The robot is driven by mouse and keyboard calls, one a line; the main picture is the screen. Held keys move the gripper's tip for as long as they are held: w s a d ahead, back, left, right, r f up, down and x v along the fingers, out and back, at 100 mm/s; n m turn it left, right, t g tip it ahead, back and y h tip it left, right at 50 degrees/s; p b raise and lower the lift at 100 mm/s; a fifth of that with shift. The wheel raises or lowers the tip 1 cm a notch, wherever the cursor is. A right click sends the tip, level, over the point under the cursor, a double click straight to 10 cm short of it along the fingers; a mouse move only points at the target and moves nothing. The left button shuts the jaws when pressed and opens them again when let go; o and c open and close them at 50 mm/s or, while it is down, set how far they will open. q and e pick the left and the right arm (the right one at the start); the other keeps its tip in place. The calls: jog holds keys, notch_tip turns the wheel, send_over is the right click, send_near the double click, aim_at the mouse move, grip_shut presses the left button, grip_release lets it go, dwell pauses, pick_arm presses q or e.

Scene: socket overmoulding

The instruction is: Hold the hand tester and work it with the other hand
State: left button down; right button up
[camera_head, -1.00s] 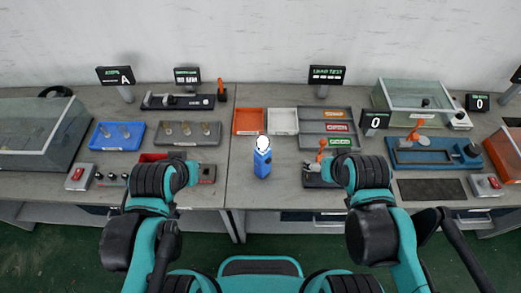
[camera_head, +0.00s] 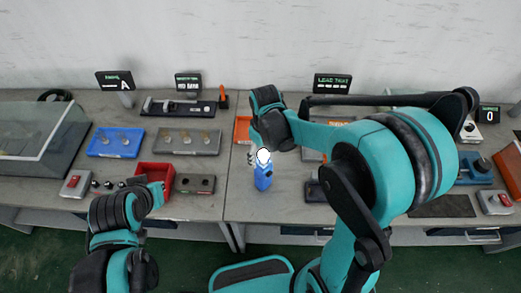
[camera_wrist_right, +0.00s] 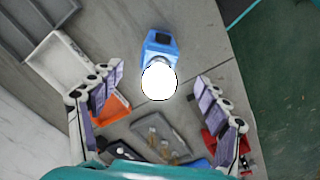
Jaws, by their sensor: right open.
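The hand tester is a blue upright body (camera_head: 263,180) with a bright white round top. It stands on the table near its front edge, left of the right arm. In the right wrist view its blue body (camera_wrist_right: 161,45) lies beyond the white top (camera_wrist_right: 159,83). My right gripper (camera_head: 257,157) is over and just behind the tester, partly hidden by its own wrist. In the right wrist view the right gripper (camera_wrist_right: 153,80) is open, with a finger on either side of the white top.
A red bin (camera_head: 155,172) and a dark block with sockets (camera_head: 194,184) stand left of the tester. Blue (camera_head: 115,142) and grey (camera_head: 187,141) trays lie behind them. My right arm hides much of the right-hand table. Bare table lies between the block and the tester.

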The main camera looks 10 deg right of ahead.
aim_at(264, 164)
notch_tip(264, 164, down, 6)
jog(key=shift+f+b, duration=0.25)
jog(key=shift+b, duration=0.45)
jog(key=c, duration=1.4)
jog(key=o, duration=0.7)
jog(key=c, duration=0.5)
dwell(0.6)
